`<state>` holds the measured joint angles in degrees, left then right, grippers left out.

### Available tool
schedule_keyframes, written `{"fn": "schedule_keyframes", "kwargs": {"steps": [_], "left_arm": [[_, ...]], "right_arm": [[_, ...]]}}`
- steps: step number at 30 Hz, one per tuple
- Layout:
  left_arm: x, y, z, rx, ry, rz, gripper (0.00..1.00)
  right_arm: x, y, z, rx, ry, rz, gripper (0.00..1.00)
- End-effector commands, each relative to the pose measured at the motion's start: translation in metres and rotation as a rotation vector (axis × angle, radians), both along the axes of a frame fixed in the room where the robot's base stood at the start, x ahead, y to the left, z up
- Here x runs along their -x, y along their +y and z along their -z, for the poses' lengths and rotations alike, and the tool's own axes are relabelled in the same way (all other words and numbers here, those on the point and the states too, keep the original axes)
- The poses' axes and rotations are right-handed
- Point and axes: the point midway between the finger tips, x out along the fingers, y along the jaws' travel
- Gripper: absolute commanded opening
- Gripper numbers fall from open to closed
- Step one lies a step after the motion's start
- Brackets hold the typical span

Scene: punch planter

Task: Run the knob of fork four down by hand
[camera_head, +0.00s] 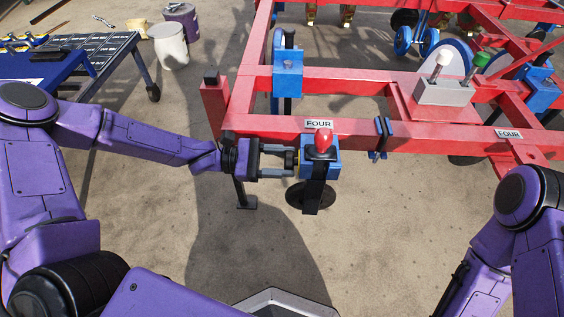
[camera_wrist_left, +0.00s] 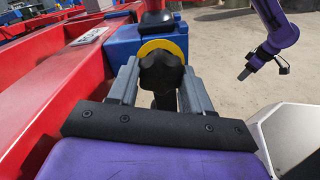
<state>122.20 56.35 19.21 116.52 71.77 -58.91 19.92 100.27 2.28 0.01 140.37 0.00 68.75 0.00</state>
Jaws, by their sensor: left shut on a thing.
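Fork four is a blue block (camera_head: 333,168) with a dark upright bar, fixed to the front red beam beside a "FOUR" label (camera_head: 319,124). A red bulb-shaped piece (camera_head: 323,138) stands on its top. A black lobed knob (camera_wrist_left: 162,73) sits on the block's side, in front of a yellow disc (camera_wrist_left: 176,47). My left gripper (camera_head: 292,161) reaches in from the left, its two grey fingers closed on either side of the knob. In the left wrist view the knob lies between the fingertips. Any gap between knob and disc is unclear.
The red frame (camera_head: 330,85) spreads behind, with a grey box (camera_head: 446,92) carrying white and green knobs. A second label (camera_head: 508,134) is at right. A blue table (camera_head: 45,70) and white bucket (camera_head: 170,46) stand back left. Sandy ground in front is open.

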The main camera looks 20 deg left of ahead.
Motion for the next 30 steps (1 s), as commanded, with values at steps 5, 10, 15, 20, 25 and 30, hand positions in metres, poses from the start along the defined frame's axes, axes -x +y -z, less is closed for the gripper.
{"fn": "schedule_keyframes", "kwargs": {"steps": [5, 10, 15, 20, 25, 30], "left_arm": [[0.000, 0.001, 0.000, -0.014, -0.047, -0.001, 0.19], [0.000, 0.001, 0.000, -0.015, -0.045, -0.002, 0.56], [0.000, 0.000, 0.000, -0.015, -0.045, -0.001, 0.75], [0.000, 0.001, 0.000, -0.014, -0.044, 0.000, 0.75], [0.004, 0.020, -0.004, -0.013, -0.046, -0.007, 0.75], [0.015, 0.061, -0.006, -0.013, -0.046, -0.008, 0.75]], "right_arm": [[0.000, 0.000, 0.002, 0.000, 0.000, 0.000, 0.46], [0.000, 0.000, 0.002, 0.000, 0.000, 0.000, 0.46], [0.000, 0.000, 0.002, 0.000, 0.000, 0.000, 0.46], [0.000, 0.000, 0.002, 0.000, 0.000, 0.000, 0.46], [0.000, 0.000, -0.008, 0.000, 0.000, 0.000, 0.46], [0.000, 0.000, -0.024, 0.000, 0.000, 0.000, 0.46]]}}
